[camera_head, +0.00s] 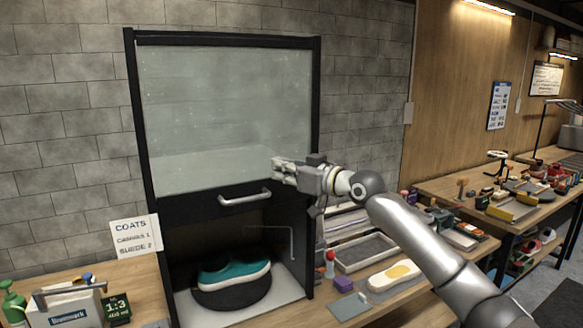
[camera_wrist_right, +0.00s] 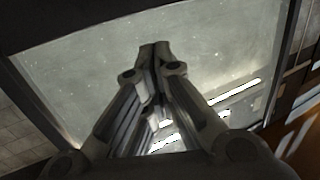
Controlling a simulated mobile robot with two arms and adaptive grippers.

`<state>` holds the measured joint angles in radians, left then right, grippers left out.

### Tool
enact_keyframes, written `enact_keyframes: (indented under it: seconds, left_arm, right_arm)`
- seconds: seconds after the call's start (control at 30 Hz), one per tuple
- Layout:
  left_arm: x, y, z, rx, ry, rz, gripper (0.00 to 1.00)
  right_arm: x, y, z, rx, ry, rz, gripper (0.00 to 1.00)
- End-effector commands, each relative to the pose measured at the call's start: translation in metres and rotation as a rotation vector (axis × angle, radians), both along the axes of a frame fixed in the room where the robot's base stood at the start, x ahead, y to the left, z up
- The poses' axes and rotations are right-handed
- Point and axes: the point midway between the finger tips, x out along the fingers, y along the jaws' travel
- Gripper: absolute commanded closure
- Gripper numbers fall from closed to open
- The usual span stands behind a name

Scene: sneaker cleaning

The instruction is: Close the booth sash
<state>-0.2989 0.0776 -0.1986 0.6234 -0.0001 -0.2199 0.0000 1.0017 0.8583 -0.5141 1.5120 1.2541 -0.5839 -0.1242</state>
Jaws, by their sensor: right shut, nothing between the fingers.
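The booth sash (camera_head: 225,115) is a glass pane in a dark frame with a silver handle (camera_head: 245,197) on its lower rail. The sash covers the upper part of the booth, and the lower front is open. A teal sneaker (camera_head: 234,273) with a white sole rests on a dark round stand inside. My right gripper (camera_head: 277,170) is shut and empty, in front of the glass, just above and right of the handle. In the right wrist view its fingertips (camera_wrist_right: 155,48) meet before the sash glass (camera_wrist_right: 95,60). My left gripper is not in view.
A green spray bottle (camera_head: 12,302) stands at lower left.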

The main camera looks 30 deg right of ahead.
Motion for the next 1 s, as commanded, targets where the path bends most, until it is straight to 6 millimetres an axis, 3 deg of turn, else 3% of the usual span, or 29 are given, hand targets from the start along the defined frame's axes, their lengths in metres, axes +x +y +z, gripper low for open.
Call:
enact_keyframes:
  seconds: [0.03,0.27,0.4,0.6,1.0]
  left_arm:
    - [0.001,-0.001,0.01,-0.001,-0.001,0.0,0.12]
    - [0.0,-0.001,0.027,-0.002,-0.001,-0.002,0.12]
    - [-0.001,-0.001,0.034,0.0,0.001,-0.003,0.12]
    - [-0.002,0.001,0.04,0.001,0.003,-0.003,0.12]
    - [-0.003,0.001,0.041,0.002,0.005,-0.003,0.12]
  right_arm:
    - [0.009,0.005,0.005,0.003,0.001,0.002,1.0]
    - [0.045,0.02,0.002,0.003,0.001,0.001,1.0]
    - [0.037,0.015,-0.02,-0.003,0.004,-0.001,1.0]
    - [0.031,0.013,-0.035,-0.001,0.002,-0.001,1.0]
    - [0.03,0.013,-0.04,-0.001,0.0,0.0,1.0]
